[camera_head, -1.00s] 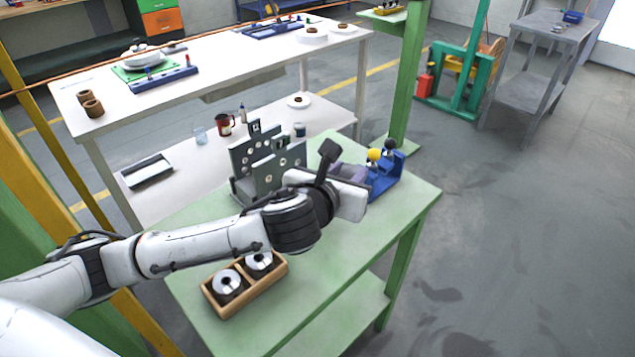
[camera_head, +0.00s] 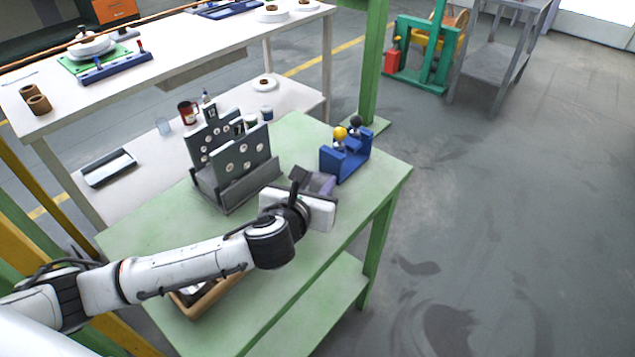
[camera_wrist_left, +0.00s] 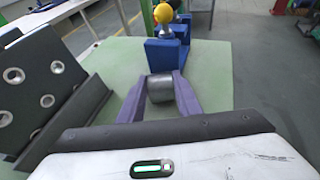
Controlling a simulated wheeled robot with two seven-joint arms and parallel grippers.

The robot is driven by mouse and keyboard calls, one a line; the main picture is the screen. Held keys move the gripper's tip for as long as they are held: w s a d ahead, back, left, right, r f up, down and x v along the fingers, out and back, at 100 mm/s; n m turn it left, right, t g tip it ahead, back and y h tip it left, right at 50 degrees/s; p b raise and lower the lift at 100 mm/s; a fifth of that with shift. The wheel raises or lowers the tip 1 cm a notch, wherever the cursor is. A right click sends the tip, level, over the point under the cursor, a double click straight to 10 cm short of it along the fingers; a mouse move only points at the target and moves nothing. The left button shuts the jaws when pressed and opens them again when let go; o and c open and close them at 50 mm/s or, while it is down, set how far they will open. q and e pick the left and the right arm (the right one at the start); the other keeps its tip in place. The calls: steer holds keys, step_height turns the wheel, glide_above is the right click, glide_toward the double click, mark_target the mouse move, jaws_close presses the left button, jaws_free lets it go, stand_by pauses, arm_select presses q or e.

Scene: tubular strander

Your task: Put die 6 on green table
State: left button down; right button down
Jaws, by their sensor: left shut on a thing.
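My left gripper (camera_head: 318,183) is over the green table (camera_head: 372,192), in front of the blue stand. In the left wrist view its two purple fingers (camera_wrist_left: 161,88) are shut on a short grey metal cylinder (camera_wrist_left: 160,88), likely the die; no number can be read on it. The green tabletop (camera_wrist_left: 213,75) shows behind the cylinder. I cannot tell whether the cylinder touches it. In the head view the cylinder is hidden by the gripper. My right gripper is not in view.
A rack of upright grey plates (camera_head: 245,165), marked 12 and 7, stands left of the gripper. The blue stand (camera_head: 345,163) with yellow and black knobs is behind it. A wooden box (camera_head: 215,298) lies partly under my arm. The table's right edge is close.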

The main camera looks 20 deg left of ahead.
arm_select(q)
steer(key=shift+r, duration=0.2)
steer(key=c, duration=1.3)
jaws_free()
steer(key=shift+f, duration=0.2)
steer(key=shift+s+r, duration=0.2)
steer(key=p+v, duration=0.1)
steer(key=v, duration=1)
steer(key=shift+s+d, duration=0.1)
steer(key=shift+s, duration=0.2)
